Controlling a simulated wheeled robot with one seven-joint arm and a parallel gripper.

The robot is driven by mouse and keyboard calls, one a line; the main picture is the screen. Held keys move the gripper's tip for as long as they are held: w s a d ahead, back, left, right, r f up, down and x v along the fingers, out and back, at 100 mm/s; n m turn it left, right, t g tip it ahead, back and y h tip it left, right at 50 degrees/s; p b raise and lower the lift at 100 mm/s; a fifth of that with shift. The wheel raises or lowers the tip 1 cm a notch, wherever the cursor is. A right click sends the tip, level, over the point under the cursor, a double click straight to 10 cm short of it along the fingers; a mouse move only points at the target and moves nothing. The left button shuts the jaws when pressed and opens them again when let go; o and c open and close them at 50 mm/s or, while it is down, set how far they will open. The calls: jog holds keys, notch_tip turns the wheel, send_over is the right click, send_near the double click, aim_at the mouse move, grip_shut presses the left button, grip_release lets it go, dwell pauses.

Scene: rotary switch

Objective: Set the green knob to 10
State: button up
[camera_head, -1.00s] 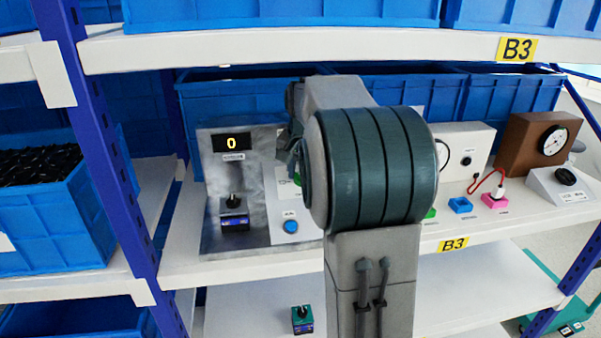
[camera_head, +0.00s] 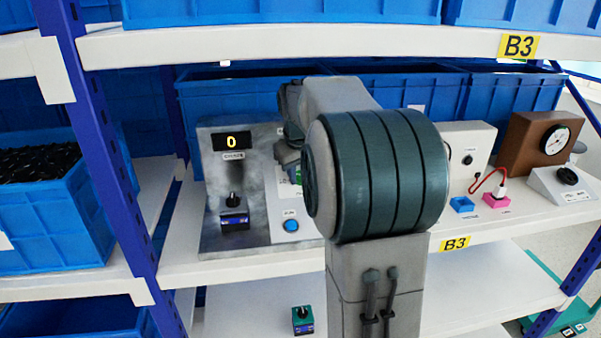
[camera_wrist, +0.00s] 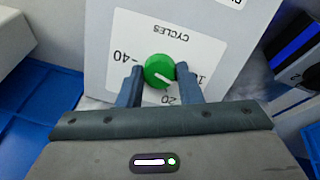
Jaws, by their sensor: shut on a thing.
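The green knob (camera_wrist: 158,70) sits on a white dial label (camera_wrist: 190,48) marked CYCLES, seen upside down in the wrist view. Marks 40, 20 and a partly covered one starting with 1 show around it. In the head view my arm hides most of the knob. The display (camera_head: 232,141) on the metal panel reads 0.
Blue bins (camera_head: 230,85) stand close behind.

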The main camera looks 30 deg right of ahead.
aim_at(300, 190)
jog(key=shift+w+r+n, duration=0.1)
jog(key=shift+r+n, duration=0.2)
jog(key=shift+n, duration=0.9)
jog(key=o, duration=1)
jog(key=shift+c, duration=0.2)
jog(key=shift+a+f, duration=0.1)
jog(key=shift+f, duration=0.05)
jog(key=shift+r, duration=0.45)
jog(key=shift+s+a+r+b, duration=0.2)
jog(key=shift+s+r+b, duration=0.15)
jog(key=shift+r, duration=0.15)
jog(key=shift+s+a+r+b, duration=0.25)
jog(key=shift+s+r, duration=0.1)
jog(key=shift+r, duration=0.1)
jog(key=s+a+b, duration=0.2)
jog(key=s+a, duration=0.3)
jog(key=s, duration=0.5)
jog(key=shift+a+b, duration=0.3)
